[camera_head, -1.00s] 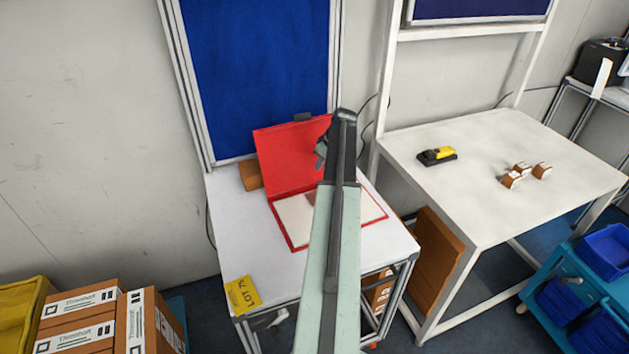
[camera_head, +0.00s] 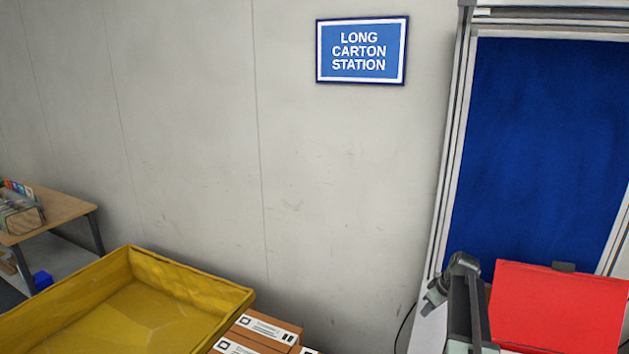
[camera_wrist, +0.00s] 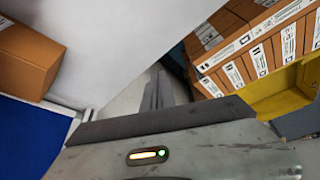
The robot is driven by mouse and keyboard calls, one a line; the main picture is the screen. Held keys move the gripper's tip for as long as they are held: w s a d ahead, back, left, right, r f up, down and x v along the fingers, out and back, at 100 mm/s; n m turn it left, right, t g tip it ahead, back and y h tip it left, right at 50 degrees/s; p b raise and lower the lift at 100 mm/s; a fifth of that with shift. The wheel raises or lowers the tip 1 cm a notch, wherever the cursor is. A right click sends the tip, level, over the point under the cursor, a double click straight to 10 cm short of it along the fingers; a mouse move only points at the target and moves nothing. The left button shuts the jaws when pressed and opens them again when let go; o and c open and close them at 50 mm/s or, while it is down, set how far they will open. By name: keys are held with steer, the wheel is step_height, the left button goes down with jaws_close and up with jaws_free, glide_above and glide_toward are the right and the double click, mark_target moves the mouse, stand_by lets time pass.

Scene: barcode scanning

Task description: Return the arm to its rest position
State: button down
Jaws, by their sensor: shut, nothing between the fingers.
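My arm shows at the bottom right of the head view, in front of the white table (camera_head: 428,335) and left of the upright red binder lid (camera_head: 555,308). My gripper (camera_head: 436,295) hangs at the left of the arm's end, above the table, with nothing visible in it. In the wrist view my gripper (camera_wrist: 158,90) has its dark fingers together. A brown box (camera_wrist: 28,62) lies to its left, apart from the fingers.
A yellow bin (camera_head: 200,290) and stacked brown cartons (camera_head: 262,328) stand left of the table. The cartons (camera_wrist: 245,50) fill the wrist view's upper right. A blue board (camera_head: 540,150) rises behind the table. A wooden desk (camera_head: 50,208) stands far left.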

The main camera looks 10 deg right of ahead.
steer(key=s+a+f+n+g+b, duration=0.1)
steer(key=a+f+b, duration=0.15)
steer(key=a, duration=1.25)
steer(key=a+f+n+g+b, duration=0.1)
steer(key=a+f, duration=0.2)
steer(key=a, duration=1.1)
steer(key=s+a+f+b, duration=0.2)
steer(key=s+a, duration=0.5)
steer(key=a, duration=0.2)
steer(key=s+m, duration=0.2)
steer(key=s+m+g+h, duration=0.1)
steer(key=s+m, duration=0.1)
steer(key=s+d+m, duration=0.1)
steer(key=s+m, duration=0.1)
steer(key=shift+r+m+g+h+p, duration=0.15)
steer(key=shift+m+g+h+p, duration=0.15)
steer(key=shift+g+p, duration=0.1)
